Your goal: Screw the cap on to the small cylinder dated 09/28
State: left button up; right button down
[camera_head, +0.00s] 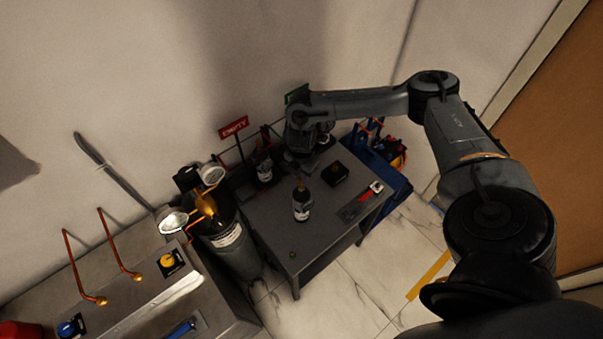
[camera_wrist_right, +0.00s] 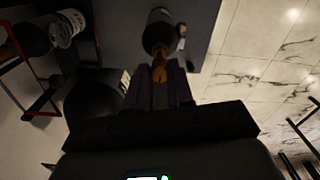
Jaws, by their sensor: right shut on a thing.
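A small dark cylinder (camera_head: 301,208) with a white label stands on the grey table. Its date is too small to read. It also shows in the right wrist view (camera_wrist_right: 158,35). My right gripper (camera_head: 301,172) is just behind its top. In the right wrist view my right gripper (camera_wrist_right: 160,82) is shut on a brass piece (camera_wrist_right: 159,72) at the cylinder's top end; whether this is the cap or the valve I cannot tell. A small brass item (camera_head: 291,254) lies near the table's front corner. My left gripper is not in view.
Another labelled cylinder (camera_head: 264,173) stands in a rack by a red EMPTY sign (camera_head: 233,127). A black block (camera_head: 335,173) and a red-and-grey item (camera_head: 359,201) are on the table (camera_head: 318,236). A large gas cylinder (camera_head: 233,251) with gauges stands left. The table's front is mostly clear.

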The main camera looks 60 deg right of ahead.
jog(key=shift+p, duration=0.3)
dwell(0.8)
jog(key=shift+p, duration=0.35)
jog(key=shift+f, duration=0.4)
dwell(0.6)
jog(key=shift+f+b, duration=0.1)
jog(key=shift+b, duration=0.2)
jog(key=shift+f+b, duration=0.35)
jog(key=shift+f, duration=0.3)
jog(key=shift+f, duration=0.1)
jog(key=shift+f, duration=0.1)
dwell(0.3)
dwell(0.6)
